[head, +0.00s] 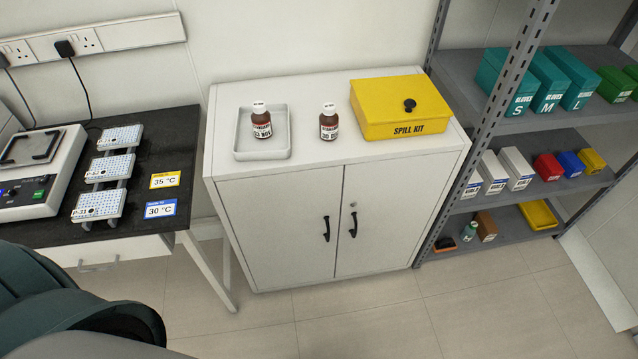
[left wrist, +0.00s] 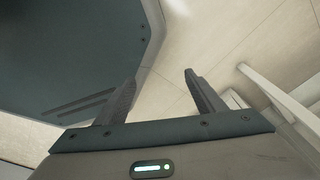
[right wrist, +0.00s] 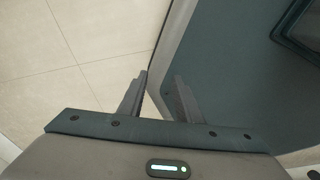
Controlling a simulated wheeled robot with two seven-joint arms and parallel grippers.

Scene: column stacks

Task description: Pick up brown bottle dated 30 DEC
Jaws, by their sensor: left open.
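Two brown bottles with white caps are on top of the white cabinet (head: 400,151). One brown bottle (head: 329,122) stands directly on the cabinet top; its label begins with 30, and the month is too small to read surely. The other brown bottle (head: 261,121) stands in a shallow grey-white tray (head: 243,154); its label seems to end in NOV. My left gripper (left wrist: 161,76) is open and empty, over floor and my own body. My right gripper (right wrist: 162,76) has its fingers apart with nothing between them. Neither gripper shows in the head view, and both are away from the bottles.
A yellow spill kit box (head: 385,105) stands right of the bare-standing bottle. A black bench (head: 140,226) with racks and a device is at left. A grey shelf unit (head: 455,91) with boxes is at right. The floor (head: 350,315) before the cabinet is clear.

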